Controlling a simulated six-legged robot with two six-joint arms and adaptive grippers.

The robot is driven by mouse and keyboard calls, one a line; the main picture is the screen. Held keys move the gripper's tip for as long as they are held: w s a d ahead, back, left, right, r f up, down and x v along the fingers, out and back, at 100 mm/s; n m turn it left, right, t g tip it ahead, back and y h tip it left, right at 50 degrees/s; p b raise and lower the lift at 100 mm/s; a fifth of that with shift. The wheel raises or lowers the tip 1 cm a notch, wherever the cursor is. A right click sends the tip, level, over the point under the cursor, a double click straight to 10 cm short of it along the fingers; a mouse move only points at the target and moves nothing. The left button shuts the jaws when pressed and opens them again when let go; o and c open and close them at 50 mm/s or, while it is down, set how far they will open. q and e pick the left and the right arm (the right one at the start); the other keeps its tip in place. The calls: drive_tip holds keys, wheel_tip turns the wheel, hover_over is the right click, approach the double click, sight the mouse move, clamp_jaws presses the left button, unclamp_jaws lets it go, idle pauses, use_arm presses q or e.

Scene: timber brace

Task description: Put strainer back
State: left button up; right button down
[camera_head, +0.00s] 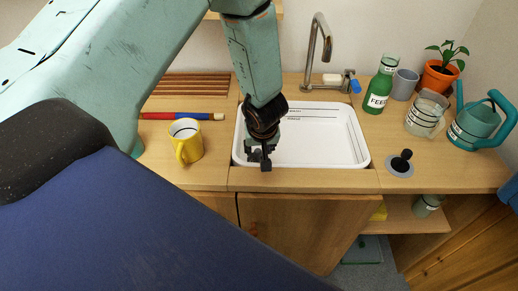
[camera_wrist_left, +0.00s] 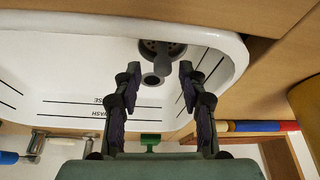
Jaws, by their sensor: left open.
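In the left wrist view, a dark round perforated piece (camera_wrist_left: 150,46) with a grey knob (camera_wrist_left: 162,66) sits at the drain of the white sink (camera_wrist_left: 85,85), near the sink's front wall. It looks like the strainer; whether it is seated in the drain I cannot tell. A small dark round hole (camera_wrist_left: 152,79) shows beside the knob. My left gripper (camera_wrist_left: 159,72) is open and empty, its fingers on either side of the knob, apart from it in the picture. In the head view my left gripper (camera_head: 262,160) hangs over the sink's front left and hides the drain. My right gripper is not in view.
A yellow mug (camera_head: 188,147) and a red-blue rod (camera_head: 180,116) lie left of the sink. A tap (camera_head: 318,45) stands behind it. Right are a grey disc with a black knob (camera_head: 402,160), a green bottle (camera_head: 381,88), a jar (camera_head: 426,113) and a teal watering can (camera_head: 478,126).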

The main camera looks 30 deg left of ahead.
use_arm(q)
drive_tip(key=p+v, duration=0.3)
drive_tip(key=v, duration=0.6)
drive_tip(key=shift+d+r, duration=0.1)
drive_tip(key=shift+d, duration=0.05)
idle(0.5)
drive_tip(key=shift+s, duration=0.1)
idle(0.5)
